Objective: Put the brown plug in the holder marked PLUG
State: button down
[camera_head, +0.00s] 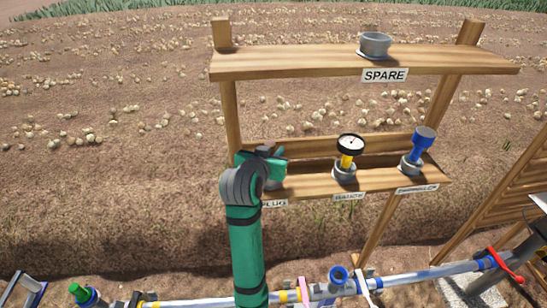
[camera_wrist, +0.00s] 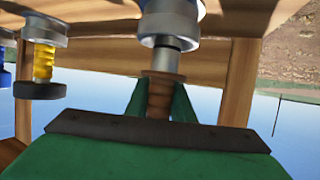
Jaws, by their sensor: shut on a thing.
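My gripper (camera_wrist: 160,100) is shut on the brown plug (camera_wrist: 159,92), with its green fingers on both sides of the ribbed brown handle. The plug's silver shaft meets the rim of a grey metal holder (camera_wrist: 168,22) in the wrist view, which shows the scene upside down. I cannot tell how deep the shaft sits in it. In the head view my gripper (camera_head: 262,165) is over the left end of the lower shelf, above the PLUG label (camera_head: 273,203). My arm and gripper hide the plug there and most of the holder.
A gauge with a yellow stem (camera_head: 347,160) and a blue-handled part (camera_head: 421,146) stand in holders to the right on the lower shelf (camera_head: 310,185). An empty grey holder (camera_head: 375,44) is on the SPARE shelf (camera_head: 290,62) above. Pipes (camera_head: 400,276) run along the front.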

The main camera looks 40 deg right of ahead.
jog(key=shift+f, duration=1.1)
jog(key=shift+f, duration=0.3)
jog(key=c, duration=1.5)
grip_release()
jog(key=shift+c, duration=0.2)
jog(key=shift+r, duration=0.2)
jog(key=shift+s+a+r, duration=0.15)
jog(key=shift+a+r, duration=0.05)
jog(key=shift+r, duration=0.05)
jog(key=v, duration=1.1)
jog(key=shift+s+a, duration=0.2)
